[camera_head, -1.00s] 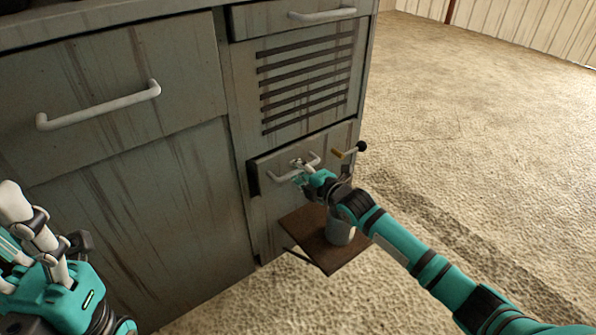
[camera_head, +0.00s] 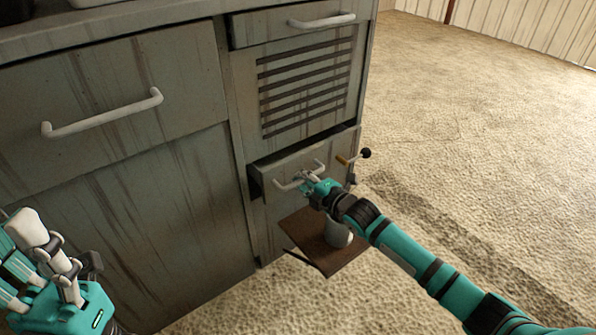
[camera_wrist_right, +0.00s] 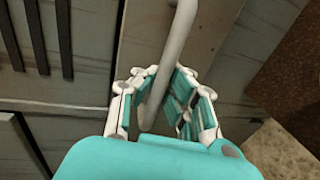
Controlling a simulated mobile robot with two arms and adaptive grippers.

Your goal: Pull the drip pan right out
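The drip pan (camera_head: 318,162) is the small drawer low at the right of the grey cabinet. Its front stands a little proud of the cabinet, with a dark gap along its left side. My right gripper (camera_head: 308,179) is at the pan's white bar handle (camera_head: 284,186). In the right wrist view, the handle (camera_wrist_right: 180,35) runs between the fingers of the gripper (camera_wrist_right: 163,78), which close around it. My left gripper (camera_head: 62,252) is at the lower left, away from the pan, its fingers partly overlapping in view.
A lever with a black knob (camera_head: 365,153) sticks out right of the handle. Below the pan, a brown shelf (camera_head: 318,256) holds a grey cup (camera_head: 338,234), partly hidden by my right arm. A vent (camera_head: 305,85) and other drawers are above and left. Bare floor lies to the right.

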